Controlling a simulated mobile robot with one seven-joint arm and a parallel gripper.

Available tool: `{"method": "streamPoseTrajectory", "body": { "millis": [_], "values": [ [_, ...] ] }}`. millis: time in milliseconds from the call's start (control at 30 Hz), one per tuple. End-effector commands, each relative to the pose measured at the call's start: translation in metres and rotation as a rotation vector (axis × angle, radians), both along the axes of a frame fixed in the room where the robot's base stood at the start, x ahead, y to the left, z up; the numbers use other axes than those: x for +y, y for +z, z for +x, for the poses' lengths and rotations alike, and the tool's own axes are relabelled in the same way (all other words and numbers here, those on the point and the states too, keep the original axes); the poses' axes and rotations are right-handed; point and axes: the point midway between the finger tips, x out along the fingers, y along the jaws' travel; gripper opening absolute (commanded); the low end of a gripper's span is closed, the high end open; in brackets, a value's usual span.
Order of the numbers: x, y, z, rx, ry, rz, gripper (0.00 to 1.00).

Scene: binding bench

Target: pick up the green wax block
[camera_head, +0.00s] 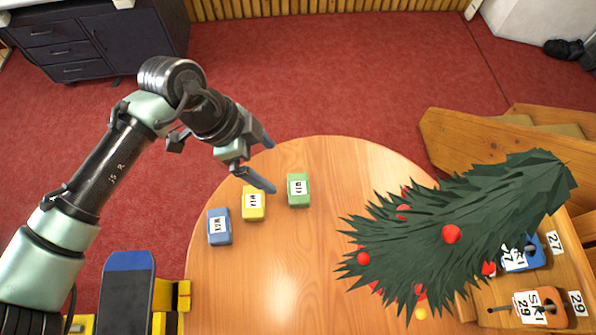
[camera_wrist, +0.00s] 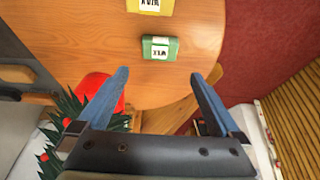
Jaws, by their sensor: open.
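The green wax block (camera_head: 298,190) lies on the round wooden table with a white label on top, the rightmost of three blocks in a row. In the wrist view the green block (camera_wrist: 160,48) lies ahead of the fingertips, between their lines and apart from them. My gripper (camera_head: 267,164) is open and empty, above the table's far left edge, to the upper left of the green block. Its two blue fingers (camera_wrist: 160,76) also show in the wrist view.
A yellow wax block (camera_head: 255,203) and a blue wax block (camera_head: 219,227) lie left of the green one. A Christmas tree (camera_head: 460,228) with red baubles covers the right side of the table (camera_head: 270,285). The table's front middle is clear.

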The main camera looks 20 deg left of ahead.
Motion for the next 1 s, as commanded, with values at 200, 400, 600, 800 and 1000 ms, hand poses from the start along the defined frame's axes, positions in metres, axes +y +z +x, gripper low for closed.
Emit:
{"method": "streamPoseTrajectory", "body": {
  "millis": [200,400,600,800,1000],
  "values": [
    [-0.008,-0.022,0.002,0.002,0.0,-0.003,1.0],
    [-0.022,-0.056,0.007,0.002,0.0,-0.003,1.0],
    [-0.028,-0.076,0.01,0.001,0.0,0.0,1.0],
    [-0.037,-0.091,0.014,0.003,0.001,-0.001,1.0],
    [-0.047,-0.117,0.019,0.002,0.001,-0.002,1.0]
  ]
}}
